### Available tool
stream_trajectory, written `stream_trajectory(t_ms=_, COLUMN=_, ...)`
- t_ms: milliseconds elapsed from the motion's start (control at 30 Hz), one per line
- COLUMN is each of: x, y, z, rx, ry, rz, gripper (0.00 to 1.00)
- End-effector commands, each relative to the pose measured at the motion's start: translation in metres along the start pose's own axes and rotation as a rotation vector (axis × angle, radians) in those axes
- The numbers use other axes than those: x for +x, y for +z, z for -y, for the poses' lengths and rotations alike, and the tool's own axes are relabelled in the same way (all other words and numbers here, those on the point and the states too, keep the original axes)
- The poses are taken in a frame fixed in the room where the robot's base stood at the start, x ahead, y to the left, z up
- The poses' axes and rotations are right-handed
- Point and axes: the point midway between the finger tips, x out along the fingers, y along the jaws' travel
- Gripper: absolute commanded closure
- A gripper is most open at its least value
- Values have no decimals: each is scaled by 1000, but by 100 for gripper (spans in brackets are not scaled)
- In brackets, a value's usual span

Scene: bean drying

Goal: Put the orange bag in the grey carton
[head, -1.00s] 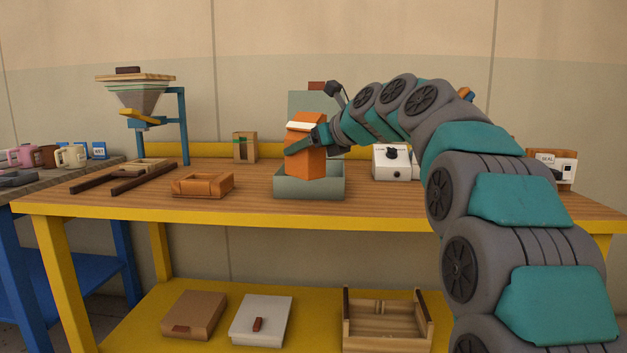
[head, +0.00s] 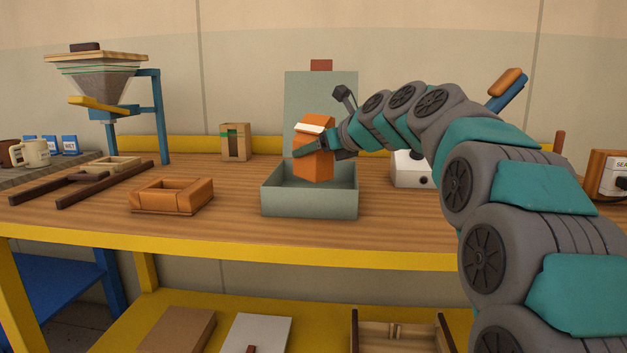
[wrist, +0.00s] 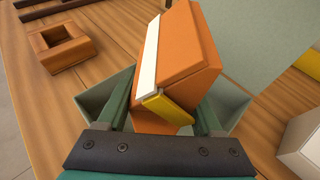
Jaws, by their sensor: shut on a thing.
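The orange bag (head: 317,160) has a white band near its top and stands roughly upright within the grey carton's outline. My gripper (head: 312,147) is shut on the bag from the right. The grey carton (head: 309,203) is an open box on the wooden bench, with a raised grey-green panel behind it.
An orange-brown wooden tray (head: 172,196) lies left of the carton. A hopper on a blue stand (head: 108,80) is at the back left, with dark rails before it. A small wooden box (head: 236,142) stands behind. A white device (head: 411,170) is to the right.

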Motion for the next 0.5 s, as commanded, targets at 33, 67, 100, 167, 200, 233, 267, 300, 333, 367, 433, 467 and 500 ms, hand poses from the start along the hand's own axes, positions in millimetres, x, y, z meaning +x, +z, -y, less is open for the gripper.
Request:
stream_trajectory(t_ms=33, x=3, y=-7, z=-1, rx=2, ry=1, rz=-1, gripper=100)
stream_trajectory(t_ms=67, x=4, y=-10, z=-1, rx=1, ry=1, rz=-1, gripper=100)
stream_trajectory(t_ms=100, x=5, y=-13, z=-1, rx=0, ry=2, rz=0, gripper=100)
stream_trajectory(t_ms=167, x=6, y=-15, z=-1, rx=-1, ry=1, rz=0, gripper=100)
stream_trajectory(t_ms=200, x=7, y=-16, z=-1, rx=-2, ry=1, rz=1, gripper=100)
stream_trajectory(t_ms=233, x=7, y=-18, z=-1, rx=-2, ry=1, rz=1, gripper=100)
stream_trajectory(t_ms=267, x=8, y=-20, z=-2, rx=-2, ry=2, rz=0, gripper=100)
stream_trajectory(t_ms=300, x=9, y=-23, z=-2, rx=-1, ry=2, rz=0, gripper=100)
stream_trajectory(t_ms=333, x=11, y=-26, z=-2, rx=0, ry=2, rz=-1, gripper=100)
stream_trajectory(t_ms=367, x=12, y=-30, z=-2, rx=1, ry=2, rz=-1, gripper=100)
stream_trajectory(t_ms=433, x=17, y=-41, z=-1, rx=3, ry=2, rz=-1, gripper=100)
stream_trajectory(t_ms=467, x=18, y=-44, z=-1, rx=3, ry=2, rz=-1, gripper=100)
stream_trajectory(t_ms=500, x=20, y=-48, z=-2, rx=1, ry=3, rz=-1, gripper=100)
